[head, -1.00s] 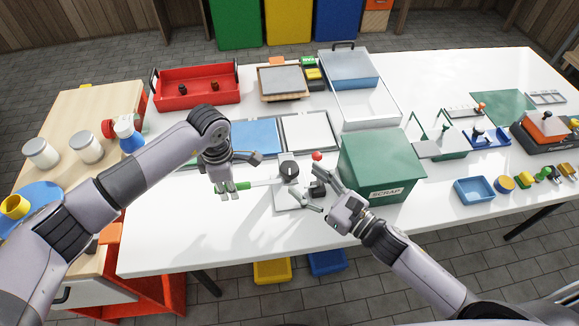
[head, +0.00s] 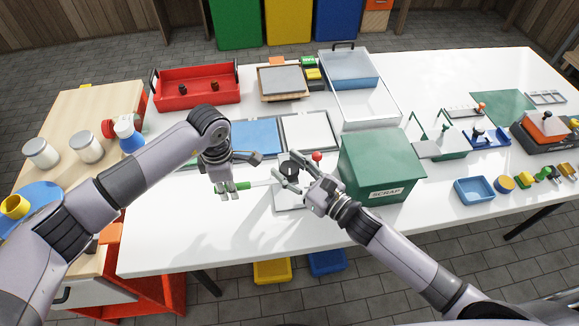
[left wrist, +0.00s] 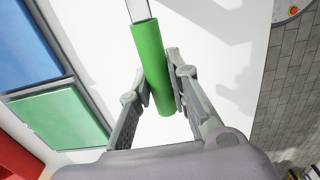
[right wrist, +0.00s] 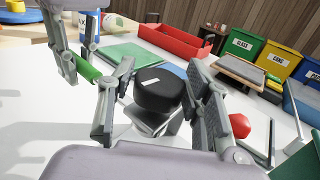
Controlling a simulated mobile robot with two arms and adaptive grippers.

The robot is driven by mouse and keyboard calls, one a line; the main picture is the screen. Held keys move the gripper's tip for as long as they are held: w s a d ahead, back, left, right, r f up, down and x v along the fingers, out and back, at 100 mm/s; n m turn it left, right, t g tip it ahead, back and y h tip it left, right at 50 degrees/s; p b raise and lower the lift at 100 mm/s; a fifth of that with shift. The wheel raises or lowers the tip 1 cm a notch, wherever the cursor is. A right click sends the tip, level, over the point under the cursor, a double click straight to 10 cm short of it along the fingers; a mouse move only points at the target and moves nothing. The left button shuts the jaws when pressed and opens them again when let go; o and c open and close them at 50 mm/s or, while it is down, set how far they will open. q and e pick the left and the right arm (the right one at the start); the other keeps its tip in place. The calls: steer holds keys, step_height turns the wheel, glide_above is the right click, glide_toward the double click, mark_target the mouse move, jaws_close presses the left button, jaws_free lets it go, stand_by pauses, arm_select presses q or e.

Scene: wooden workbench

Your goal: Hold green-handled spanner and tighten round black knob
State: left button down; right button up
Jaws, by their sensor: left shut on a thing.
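The green-handled spanner lies level above the white bench. Its green handle (left wrist: 150,50) is between the fingers of my left gripper (head: 230,187), which is shut on it. Its metal shank (head: 262,183) points right, toward the fixture; its far end is hidden behind my right gripper. The round black knob (right wrist: 158,88) stands upright on a grey fixture with a light base plate (head: 288,202); it also shows in the head view (head: 289,167). My right gripper (right wrist: 160,78) is open, with one finger on each side of the knob and small gaps seeming to remain.
A red ball (head: 317,156) is close beside my right gripper. The green scrap bin (head: 382,165) stands just to its right. The bench front is clear.

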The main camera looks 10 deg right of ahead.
steer(key=c, duration=0.7)
steer(key=shift+a+m+t+h, duration=0.15)
steer(key=shift+m+t+h, duration=0.25)
steer(key=shift+m+h, duration=0.2)
steer(key=shift+c, duration=0.2)
steer(key=shift+m+t+h, duration=0.55)
steer(key=shift+m+h, duration=0.35)
steer(key=shift+h, duration=0.4)
steer(key=shift+m+t+h, duration=0.55)
steer(key=shift+m+h, duration=0.35)
steer(key=shift+h, duration=0.4)
steer(key=o, duration=1.2)
steer(key=shift+c, duration=0.2)
steer(key=v, duration=1.2)
